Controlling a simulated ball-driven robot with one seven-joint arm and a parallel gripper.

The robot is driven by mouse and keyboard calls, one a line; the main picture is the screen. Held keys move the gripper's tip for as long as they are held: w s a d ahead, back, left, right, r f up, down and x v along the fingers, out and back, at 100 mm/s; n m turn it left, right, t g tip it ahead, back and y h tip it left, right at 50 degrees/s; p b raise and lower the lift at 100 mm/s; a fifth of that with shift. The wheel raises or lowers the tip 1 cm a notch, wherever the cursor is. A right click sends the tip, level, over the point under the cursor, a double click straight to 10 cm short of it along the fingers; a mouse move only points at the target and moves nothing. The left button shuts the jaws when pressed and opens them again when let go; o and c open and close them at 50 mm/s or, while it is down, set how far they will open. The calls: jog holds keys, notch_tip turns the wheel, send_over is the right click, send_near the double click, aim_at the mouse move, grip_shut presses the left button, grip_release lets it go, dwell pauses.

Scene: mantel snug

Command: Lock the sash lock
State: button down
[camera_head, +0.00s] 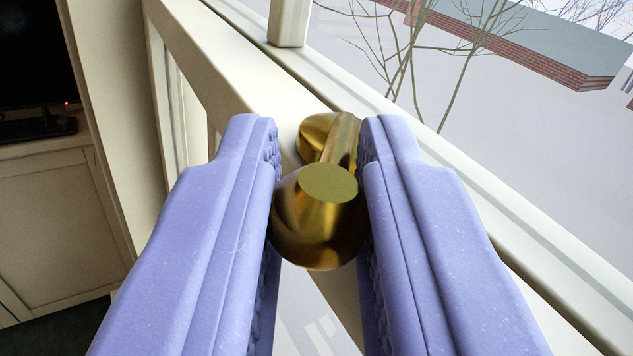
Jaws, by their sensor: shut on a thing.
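The sash lock (322,207) is brass, with a rounded, flat-topped knob nearest the camera and a bar running back to a round base (314,133). It sits on the cream sash rail (214,72) of the window, in the middle of the camera_head view. My gripper (318,150) has its two lavender fingers on either side of the lock. The fingers are shut on it, with the knob and bar between them. Part of the lock's base and the rail under it are hidden by the fingers.
Window glass with bare branches and a brick-edged roof (560,75) outside lies to the right. The window frame (480,180) runs diagonally close by the right finger. At the left stand a cream cabinet (55,220) and a dark screen (35,55).

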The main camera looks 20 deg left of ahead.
jog(key=c, duration=1)
grip_release()
jog(key=shift+c, duration=0.2)
jog(key=shift+d, duration=0.1)
jog(key=v, duration=0.7)
jog(key=shift+s, duration=0.35)
jog(key=shift+d+f, duration=0.1)
jog(key=shift+d, duration=0.05)
